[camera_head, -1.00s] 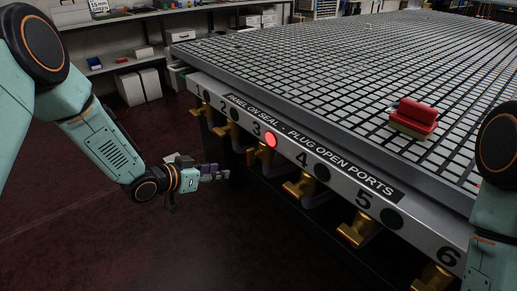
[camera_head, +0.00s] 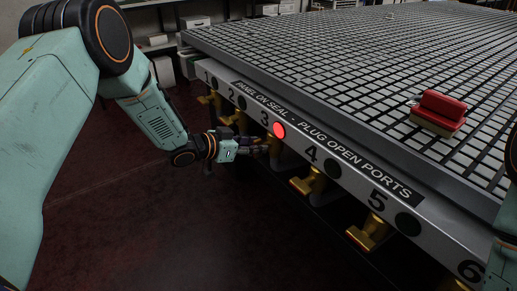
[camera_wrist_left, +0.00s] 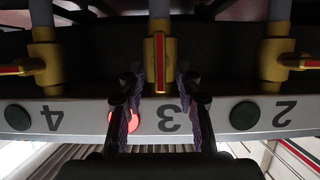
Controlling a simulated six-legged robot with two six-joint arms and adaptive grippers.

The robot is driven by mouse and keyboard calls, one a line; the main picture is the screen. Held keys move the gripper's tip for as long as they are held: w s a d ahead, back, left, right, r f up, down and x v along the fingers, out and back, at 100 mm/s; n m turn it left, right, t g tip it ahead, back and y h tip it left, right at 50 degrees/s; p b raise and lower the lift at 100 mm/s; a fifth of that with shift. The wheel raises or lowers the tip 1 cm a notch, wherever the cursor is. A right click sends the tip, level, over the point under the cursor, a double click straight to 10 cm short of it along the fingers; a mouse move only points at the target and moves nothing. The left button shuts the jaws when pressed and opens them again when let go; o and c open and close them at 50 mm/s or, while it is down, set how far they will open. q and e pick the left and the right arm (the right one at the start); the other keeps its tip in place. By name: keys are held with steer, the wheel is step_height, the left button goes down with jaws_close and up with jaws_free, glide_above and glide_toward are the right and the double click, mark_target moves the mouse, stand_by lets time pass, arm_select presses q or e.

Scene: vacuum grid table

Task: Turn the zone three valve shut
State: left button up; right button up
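The zone three valve (camera_wrist_left: 152,57) is a brass body on a grey pipe, centred in the left wrist view. Its red handle (camera_wrist_left: 160,64) lies in line with the pipe. In the wrist view, where the panel is upside down, my left gripper (camera_wrist_left: 159,84) is open, one finger on each side of the handle, with gaps visible; depth is hard to judge. In the head view my left gripper (camera_head: 262,147) is at the panel below the 3 and largely hides that valve. A red lamp (camera_head: 279,130) glows beside the 3. My right gripper is out of view.
The neighbouring valves two (camera_wrist_left: 275,60) and four (camera_wrist_left: 45,62) have handles crosswise to their pipes, beside dark lamps. The grid table (camera_head: 330,60) overhangs the panel. A red-topped block (camera_head: 440,110) lies on it. The floor left of the panel is clear.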

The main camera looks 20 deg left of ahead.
arm_select(q)
steer(key=shift+w+d+f, duration=0.15)
steer(key=shift+w+d, duration=0.2)
steer(key=shift+w, duration=0.05)
steer(key=shift+w, duration=0.1)
jaws_close()
